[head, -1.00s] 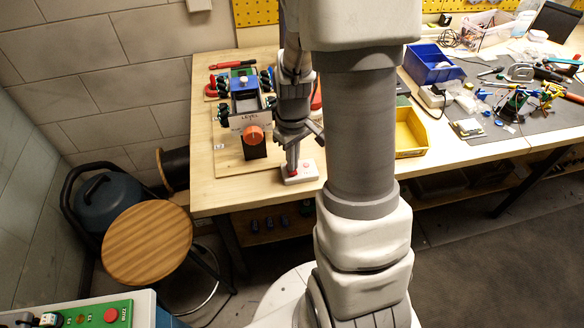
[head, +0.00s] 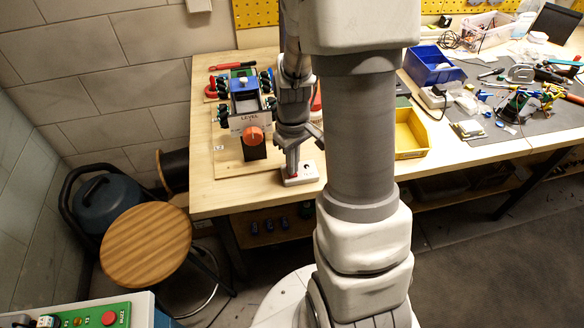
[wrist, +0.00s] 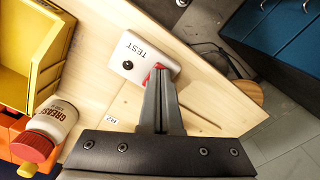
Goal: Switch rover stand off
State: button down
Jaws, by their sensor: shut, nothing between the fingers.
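The rover (head: 245,97) with green-rimmed black wheels sits on a stand at the left of the bench. A panel marked LEVEL (head: 252,119) and a red knob (head: 254,134) face forward. In front is a small white box (head: 311,174), marked TEST in the wrist view (wrist: 130,45), with a round dark spot (wrist: 127,65). My gripper (head: 292,174) is shut and empty, pointing down at the box. In the wrist view its fingertips (wrist: 159,75) are at the red part (wrist: 152,74) on the box, which they partly hide; I cannot tell its position.
A yellow bin (head: 411,153) and a blue bin (head: 432,72) stand to the right. A grease bottle (wrist: 54,115) stands near the yellow bin in the wrist view. A wooden stool (head: 147,243) is by the bench's left end.

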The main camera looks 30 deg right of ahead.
jog(key=shift+r+p, duration=2.3)
jog(key=shift+r, duration=1.05)
jog(key=s+a+r+m+t, duration=0.1)
jog(key=s+a+r+t, duration=0.1)
jog(key=r, duration=0.5)
jog(key=s+a+r+m+t, duration=0.1)
jog(key=s+a+r, duration=0.4)
jog(key=s+r, duration=0.1)
jog(key=s+a+r+t, duration=0.2)
jog(key=s+a+r, duration=0.1)
jog(key=r, duration=0.5)
jog(key=shift+s+a+r+m+t, duration=0.3)
jog(key=shift+s+m, duration=0.1)
jog(key=shift+s, duration=0.3)
